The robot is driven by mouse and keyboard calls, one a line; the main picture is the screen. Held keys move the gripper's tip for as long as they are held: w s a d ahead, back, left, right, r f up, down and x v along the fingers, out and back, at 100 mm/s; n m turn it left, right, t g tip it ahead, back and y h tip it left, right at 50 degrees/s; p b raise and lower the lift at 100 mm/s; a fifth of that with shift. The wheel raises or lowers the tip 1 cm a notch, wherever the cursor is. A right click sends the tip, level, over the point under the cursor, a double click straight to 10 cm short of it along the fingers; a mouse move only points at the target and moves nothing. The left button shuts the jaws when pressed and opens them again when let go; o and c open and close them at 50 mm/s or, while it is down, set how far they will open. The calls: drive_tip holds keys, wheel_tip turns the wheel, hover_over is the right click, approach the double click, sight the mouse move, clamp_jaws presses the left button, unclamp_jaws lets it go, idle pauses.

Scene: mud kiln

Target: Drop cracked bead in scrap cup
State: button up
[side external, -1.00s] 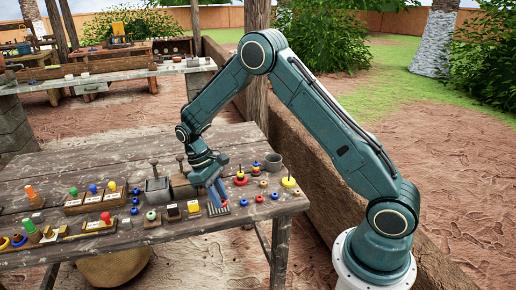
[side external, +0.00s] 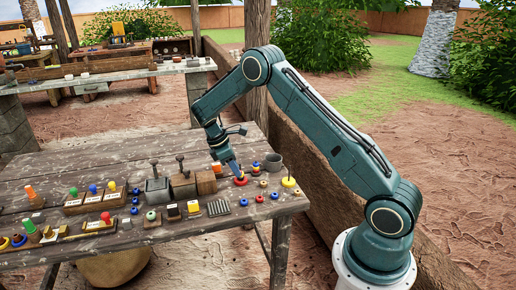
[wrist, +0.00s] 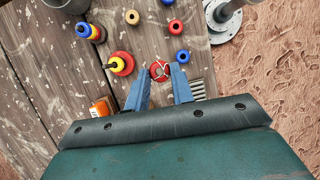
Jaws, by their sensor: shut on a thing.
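A red bead (wrist: 160,71) with pale crack-like lines sits between the tips of my gripper (wrist: 160,80) in the wrist view. My gripper is shut on it. In the side view my gripper (side external: 238,175) is in front of or over the red and yellow stack, and the held bead is hard to tell apart from it. A grey cup (side external: 273,162), unlabelled, stands upright at the table's back right, beyond my gripper. Part of it shows at the top left edge of the wrist view (wrist: 64,4). The cup's inside is not clear.
A red and yellow stack (wrist: 121,64) and a blue-topped stack (wrist: 90,31) stand near my gripper. Loose beads, including a tan one (wrist: 132,17) and a blue one (wrist: 183,56), lie around. A ribbed grey piece (side external: 219,207) lies near the table's front edge.

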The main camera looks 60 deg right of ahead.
drive_tip(key=s+d+r+n+t+h, duration=0.1)
drive_tip(key=d+n, duration=0.3)
drive_tip(key=d, duration=0.7)
drive_tip(key=s+d+n+t+h, duration=0.1)
drive_tip(key=d+n, duration=0.4)
drive_tip(key=d, duration=0.7)
drive_tip(key=shift+s+r+n+t, duration=0.35)
drive_tip(key=shift+s+t, duration=0.25)
drive_tip(key=shift+s, duration=0.45)
drive_tip(key=shift+f, duration=3)
drive_tip(key=o, duration=0.9)
